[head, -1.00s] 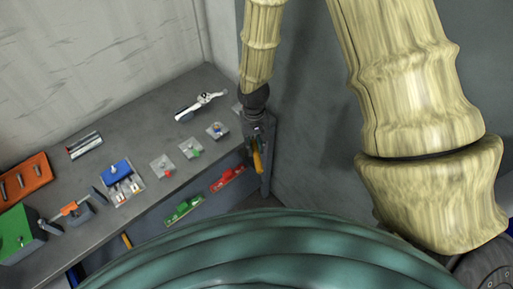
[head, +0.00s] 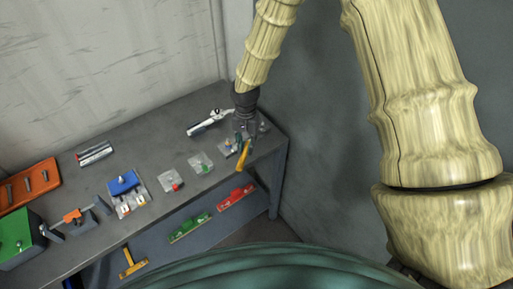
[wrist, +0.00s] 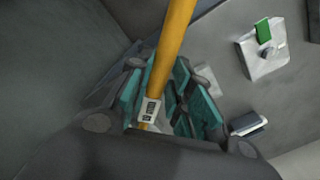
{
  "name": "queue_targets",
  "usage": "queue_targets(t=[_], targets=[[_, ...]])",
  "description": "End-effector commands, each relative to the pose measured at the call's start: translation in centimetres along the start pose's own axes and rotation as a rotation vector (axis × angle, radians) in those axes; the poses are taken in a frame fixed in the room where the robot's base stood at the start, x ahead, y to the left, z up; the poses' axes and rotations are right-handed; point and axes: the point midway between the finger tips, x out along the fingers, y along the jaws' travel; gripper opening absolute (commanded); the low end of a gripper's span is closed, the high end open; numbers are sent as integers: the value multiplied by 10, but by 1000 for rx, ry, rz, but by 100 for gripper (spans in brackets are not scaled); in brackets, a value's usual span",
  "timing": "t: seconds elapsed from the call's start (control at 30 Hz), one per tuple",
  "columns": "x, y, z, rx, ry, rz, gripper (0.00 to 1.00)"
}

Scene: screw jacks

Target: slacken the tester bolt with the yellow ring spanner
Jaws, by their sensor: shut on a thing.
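My gripper (head: 244,138) is at the right end of the bench, shut on the yellow ring spanner (head: 243,158). The spanner sticks out toward the bench's front edge. In the wrist view the yellow shaft (wrist: 174,38) runs between the teal fingers of my gripper (wrist: 165,108), with a pale label near the fingers. Small grey plates with coloured parts stand in a row: one with red (head: 171,183), one with green (head: 201,163) and one partly behind my gripper (head: 226,148). I cannot tell which bolt is the tester bolt. The spanner's ring end is not clearly visible.
The grey bench (head: 150,150) also holds a silver wrench-like tool (head: 209,123), a blue-topped tray (head: 125,190), an orange tray (head: 28,186) and a green block (head: 18,238). Red (head: 236,196) and green (head: 189,227) items lie on the lower shelf. Walls stand behind and to the right.

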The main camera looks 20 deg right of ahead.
Motion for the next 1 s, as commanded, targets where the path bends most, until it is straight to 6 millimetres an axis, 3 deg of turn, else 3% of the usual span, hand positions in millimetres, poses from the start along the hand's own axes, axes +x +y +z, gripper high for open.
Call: queue_targets(t=[0.5, 1.0], targets=[[-1, -66, -13, 430, 1, -25, 0], [-3, -119, -54, 864, 0, -52, 0]])
